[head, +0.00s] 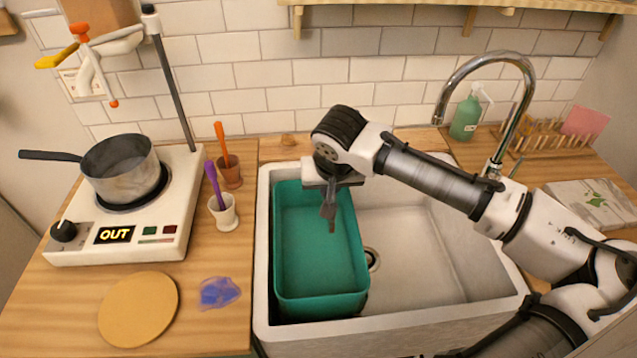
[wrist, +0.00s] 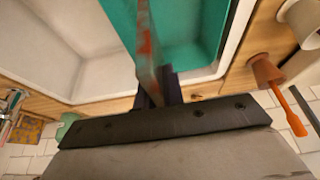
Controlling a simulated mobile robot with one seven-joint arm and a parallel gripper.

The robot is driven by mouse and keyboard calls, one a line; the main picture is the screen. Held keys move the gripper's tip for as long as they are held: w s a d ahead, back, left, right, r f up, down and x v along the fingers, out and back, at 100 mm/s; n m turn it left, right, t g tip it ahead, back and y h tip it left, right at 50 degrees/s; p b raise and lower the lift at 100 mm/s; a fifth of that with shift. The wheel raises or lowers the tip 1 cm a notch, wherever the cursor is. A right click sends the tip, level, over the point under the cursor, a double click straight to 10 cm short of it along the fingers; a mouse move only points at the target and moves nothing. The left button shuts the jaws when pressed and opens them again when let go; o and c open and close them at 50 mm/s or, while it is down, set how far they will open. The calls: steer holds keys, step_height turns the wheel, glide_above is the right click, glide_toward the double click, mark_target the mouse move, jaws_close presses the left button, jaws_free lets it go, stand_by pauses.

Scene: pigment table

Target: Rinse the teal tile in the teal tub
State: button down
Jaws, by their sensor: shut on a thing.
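The teal tub (head: 322,297) stands in the left part of the white sink, and it also shows in the wrist view (wrist: 205,35). My gripper (head: 329,205) hangs over the back half of the tub, pointing down. In the wrist view, my gripper (wrist: 158,92) is shut on a thin flat tile (wrist: 147,45), seen nearly edge-on. The tile looks greyish with reddish smears; its teal colour is not clear. In the head view it is hard to tell from the fingers. I cannot tell whether it touches the tub's bottom.
The sink (head: 420,270) is bare right of the tub. A curved tap (head: 500,58) rises behind it on the right, near a green soap bottle (head: 465,118) and wooden rack (head: 550,140). Left are a hotplate (head: 125,218) with a pot (head: 122,170), two mortars and a blue smear (head: 219,292).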

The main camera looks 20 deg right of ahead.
steer(key=shift+d+f+b, duration=0.1)
steer(key=shift+f+b, duration=7.1)
steer(key=shift+f, duration=1.25)
step_height(320, 180, up, 16)
steer(key=p, duration=1.3)
steer(key=shift+p, duration=0.35)
